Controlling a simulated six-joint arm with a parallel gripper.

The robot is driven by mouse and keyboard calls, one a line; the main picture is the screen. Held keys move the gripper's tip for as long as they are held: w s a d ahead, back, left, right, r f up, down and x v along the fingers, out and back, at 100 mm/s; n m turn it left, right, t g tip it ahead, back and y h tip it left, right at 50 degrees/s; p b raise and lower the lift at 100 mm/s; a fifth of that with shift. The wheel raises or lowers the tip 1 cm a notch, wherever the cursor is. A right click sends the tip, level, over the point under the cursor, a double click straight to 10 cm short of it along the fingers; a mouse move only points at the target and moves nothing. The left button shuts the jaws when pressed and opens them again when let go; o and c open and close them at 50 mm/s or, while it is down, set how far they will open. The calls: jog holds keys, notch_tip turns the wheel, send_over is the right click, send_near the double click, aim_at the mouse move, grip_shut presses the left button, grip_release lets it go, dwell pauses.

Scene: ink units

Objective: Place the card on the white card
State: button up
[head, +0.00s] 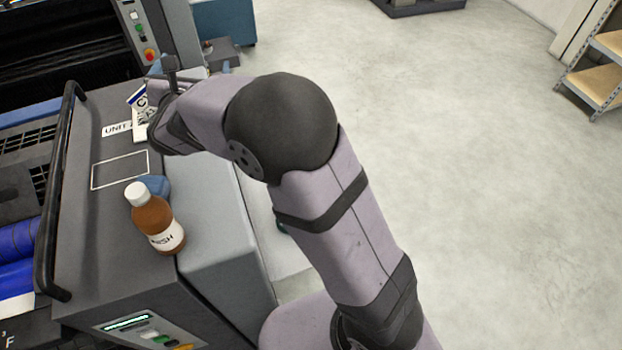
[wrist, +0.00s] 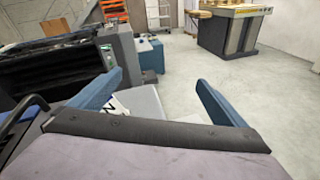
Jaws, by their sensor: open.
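A card with a blue band and dark lettering (head: 139,98) lies on the dark machine top in the head view, partly hidden by my arm. A white label reading "UNIT" (head: 116,129) lies beside it, its right end hidden. I cannot tell for sure which white piece is the white card. In the wrist view, my gripper (wrist: 160,78) is open, its blue fingers wide apart and nothing between the tips. A white piece with a black letter (wrist: 113,105) shows beyond and below the left finger. In the head view my arm mostly hides the gripper.
A brown bottle with a white cap (head: 155,222) stands on the machine top near a blue cloth-like thing (head: 156,186). A white outlined rectangle (head: 120,169) there is empty. A black rail (head: 58,190) runs along the left. Open floor lies right.

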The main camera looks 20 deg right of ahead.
jog(key=s+d+f+m+g+h, duration=0.1)
jog(key=s+d+f+m+g, duration=0.5)
jog(key=s+d, duration=0.35)
jog(key=s+d+f+m+g+h, duration=0.2)
jog(key=s+d+f+m+g, duration=0.3)
jog(key=s+d+m, duration=0.4)
jog(key=s+a+f+m+g+y, duration=0.1)
jog(key=s+f+m+g+y, duration=0.1)
jog(key=s+m, duration=0.5)
jog(key=s+a+f+m+g+y, duration=0.2)
jog(key=s+f+m+y, duration=0.2)
jog(key=s+f+m, duration=0.3)
jog(key=s+m, duration=0.1)
jog(key=s, duration=0.3)
jog(key=shift+s+a+g+y, duration=0.25)
jog(key=shift+s+g+y, duration=0.05)
jog(key=shift+y, duration=0.1)
jog(key=shift+o, duration=0.5)
jog(key=shift+w, duration=0.1)
